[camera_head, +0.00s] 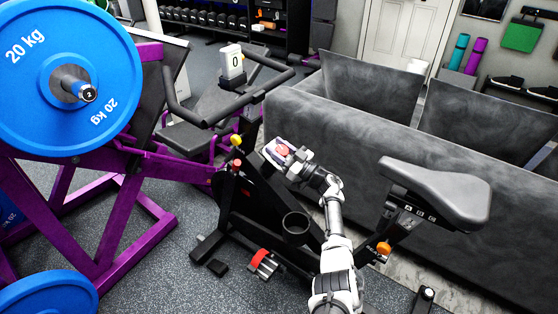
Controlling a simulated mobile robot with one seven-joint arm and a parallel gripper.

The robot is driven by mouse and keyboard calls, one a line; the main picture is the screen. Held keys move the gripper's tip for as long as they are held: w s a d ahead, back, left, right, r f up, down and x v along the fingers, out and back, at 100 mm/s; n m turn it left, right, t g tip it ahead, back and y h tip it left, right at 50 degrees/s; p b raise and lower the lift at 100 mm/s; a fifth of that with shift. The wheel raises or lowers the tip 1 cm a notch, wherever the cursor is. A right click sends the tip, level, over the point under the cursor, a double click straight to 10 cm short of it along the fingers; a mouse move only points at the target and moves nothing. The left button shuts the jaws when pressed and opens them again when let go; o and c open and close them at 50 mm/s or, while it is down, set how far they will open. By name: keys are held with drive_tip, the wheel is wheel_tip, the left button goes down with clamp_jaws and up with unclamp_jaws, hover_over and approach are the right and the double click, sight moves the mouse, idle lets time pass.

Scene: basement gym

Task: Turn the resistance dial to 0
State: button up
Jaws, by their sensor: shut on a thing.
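The exercise bike (262,195) stands in the middle of the head view.
A purple weight machine (130,180) with blue 20 kg plates (40,100) fills the left. A grey sofa (400,150) stands close behind the bike on the right. The bike's saddle (440,190) is right of my arm.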

drive_tip(key=shift+f+n+g+y+b, duration=0.25)
drive_tip(key=shift+n+g+y+b, duration=1.05)
drive_tip(key=shift+b, duration=1.2)
drive_tip(key=shift+s+a+r+n+g+b, duration=0.15)
drive_tip(key=shift+n+g+b, duration=0.35)
drive_tip(key=shift+g+b, duration=0.3)
drive_tip(key=shift+r+n+g, duration=0.25)
drive_tip(key=shift+n+g, duration=0.05)
drive_tip(key=shift+g, duration=0.2)
drive_tip(key=o, duration=1)
drive_tip(key=shift+f, duration=0.1)
drive_tip(key=b+v, duration=0.1)
drive_tip(key=v, duration=0.6)
drive_tip(key=shift+s+d+b, duration=0.1)
drive_tip(key=shift+d+b, duration=0.1)
drive_tip(key=shift+b, duration=0.15)
